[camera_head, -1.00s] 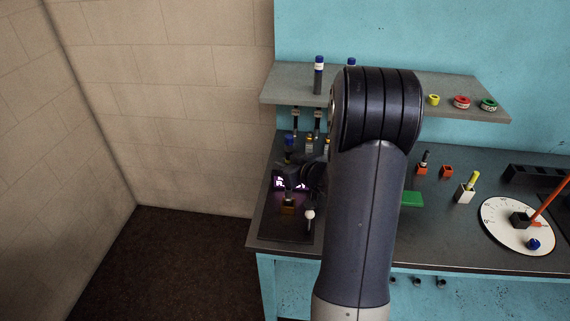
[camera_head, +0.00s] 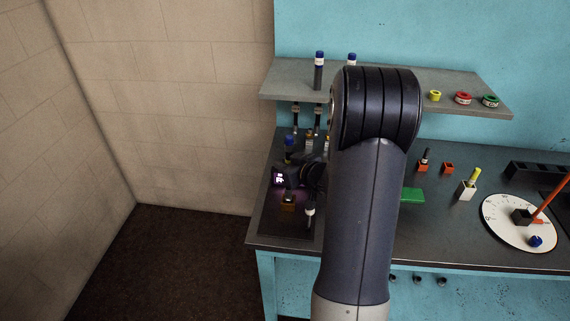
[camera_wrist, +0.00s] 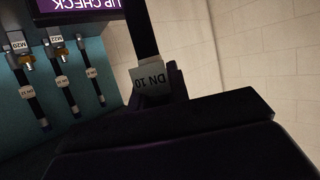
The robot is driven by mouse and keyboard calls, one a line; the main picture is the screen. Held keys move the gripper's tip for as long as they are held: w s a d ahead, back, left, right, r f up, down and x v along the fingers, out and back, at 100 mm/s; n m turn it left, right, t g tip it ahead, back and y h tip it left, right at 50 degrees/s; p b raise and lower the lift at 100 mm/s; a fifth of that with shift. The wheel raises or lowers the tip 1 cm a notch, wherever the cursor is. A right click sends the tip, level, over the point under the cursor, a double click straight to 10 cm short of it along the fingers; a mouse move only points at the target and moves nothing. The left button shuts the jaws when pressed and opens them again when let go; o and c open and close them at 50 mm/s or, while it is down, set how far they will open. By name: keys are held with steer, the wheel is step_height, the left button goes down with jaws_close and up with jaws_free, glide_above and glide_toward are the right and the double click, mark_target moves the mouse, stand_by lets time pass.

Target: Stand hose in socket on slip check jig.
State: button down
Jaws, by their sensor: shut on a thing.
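My gripper (camera_wrist: 165,90) is shut on a dark hose (camera_wrist: 141,35) with a white band marked DN 10, upside down in the wrist view. The hose runs up out of that view; its far end is not visible there. In the head view my gripper is at the left end of the bench, partly hidden by my own arm. The slip check jig has a lit purple screen (camera_head: 279,179), which also shows in the wrist view (camera_wrist: 75,5). I cannot tell whether the hose touches a socket.
Several hoses (camera_wrist: 62,80) with white tags hang from brass fittings beside the jig. A shelf (camera_head: 450,88) above the bench carries blue-capped hoses (camera_head: 319,72) and tape rolls (camera_head: 463,98). A white dial (camera_head: 500,231) lies at right. My arm hides the middle bench.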

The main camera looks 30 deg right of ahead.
steer(key=shift+f+b, duration=0.45)
steer(key=shift+f, duration=0.25)
steer(key=c, duration=1.3)
jaws_free()
steer(key=shift+r, duration=0.1)
steer(key=v, duration=1)
steer(key=shift+s+r, duration=0.2)
steer(key=shift+s, duration=0.15)
steer(key=x, duration=1)
steer(key=shift+w+r+p, duration=0.2)
steer(key=shift+w+p, duration=0.15)
steer(key=shift+p, duration=0.05)
